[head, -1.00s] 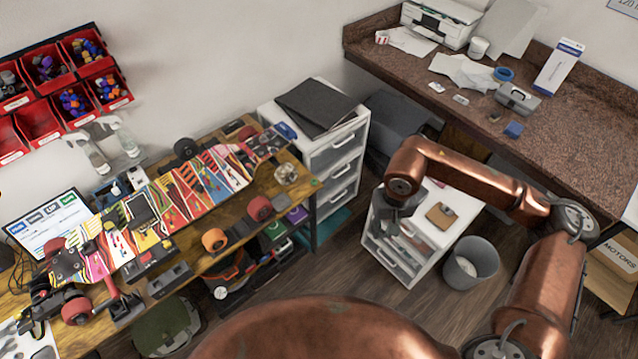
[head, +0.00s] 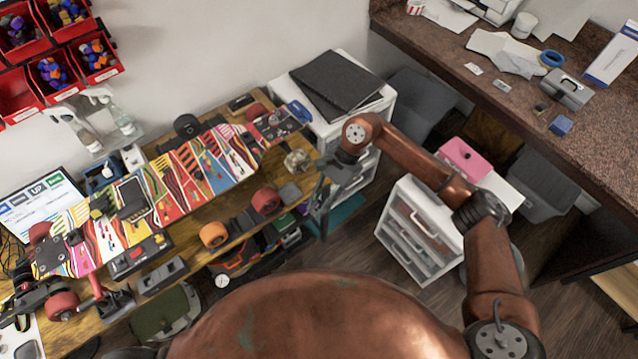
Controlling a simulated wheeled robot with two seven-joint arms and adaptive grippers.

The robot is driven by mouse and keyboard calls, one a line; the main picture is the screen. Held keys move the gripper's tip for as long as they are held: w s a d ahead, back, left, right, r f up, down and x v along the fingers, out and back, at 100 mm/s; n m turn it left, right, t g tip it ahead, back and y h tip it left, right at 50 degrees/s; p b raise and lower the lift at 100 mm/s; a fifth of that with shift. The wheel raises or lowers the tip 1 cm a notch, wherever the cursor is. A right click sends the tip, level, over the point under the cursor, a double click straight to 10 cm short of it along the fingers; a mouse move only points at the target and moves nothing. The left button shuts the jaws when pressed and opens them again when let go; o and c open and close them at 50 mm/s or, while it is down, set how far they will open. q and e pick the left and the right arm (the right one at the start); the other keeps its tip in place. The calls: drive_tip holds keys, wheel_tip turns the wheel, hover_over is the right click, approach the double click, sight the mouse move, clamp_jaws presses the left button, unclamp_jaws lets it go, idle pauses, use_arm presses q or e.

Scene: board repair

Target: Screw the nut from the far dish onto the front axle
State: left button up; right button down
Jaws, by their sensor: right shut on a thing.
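The far dish (head: 297,161) is a small clear glass dish near the right end of the wooden workbench. My right gripper (head: 323,203) points down just right of and in front of this dish, by the bench edge. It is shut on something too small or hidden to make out. A skateboard with a colourful deck (head: 190,177) lies along the bench. Red wheels (head: 62,305) sit at its left end and another red wheel (head: 265,201) shows by the front edge. Which axle is the front one, and any nut, I cannot make out. My left gripper is not in view.
An orange wheel (head: 213,235) and a grey block (head: 162,276) are near the bench's front edge.

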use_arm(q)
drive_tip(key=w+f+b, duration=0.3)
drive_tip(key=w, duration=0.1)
use_arm(e)
drive_tip(key=w+a+f+m+t+y+b, duration=0.1)
drive_tip(key=w+a+f+m+t+y, duration=0.3)
drive_tip(key=a+m+y, duration=0.4)
drive_tip(key=w+d+f+m+t+b, duration=0.2)
drive_tip(key=w+f+m+t+b, duration=0.1)
drive_tip(key=t, duration=0.2)
drive_tip(key=w+d+f+m+t+h+b, duration=0.1)
drive_tip(key=w+d+f+m+t+b, duration=0.1)
drive_tip(key=w+d+m+t+b, duration=0.1)
drive_tip(key=w+d+f+m+t+h+b, duration=0.1)
drive_tip(key=w+d+f+m+t+b, duration=0.1)
drive_tip(key=t, duration=0.5)
drive_tip(key=shift+w+d+f+m+b, duration=0.15)
drive_tip(key=shift+w+f+m+b, duration=0.25)
drive_tip(key=shift+w+m+b, duration=0.25)
drive_tip(key=shift+w+d+f+m+b, duration=0.1)
drive_tip(key=shift+w+f+m+b, duration=0.35)
drive_tip(key=shift+w+m, duration=0.35)
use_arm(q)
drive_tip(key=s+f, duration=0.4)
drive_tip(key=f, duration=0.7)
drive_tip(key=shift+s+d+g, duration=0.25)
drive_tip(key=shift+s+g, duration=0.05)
use_arm(e)
drive_tip(key=shift+r, duration=0.1)
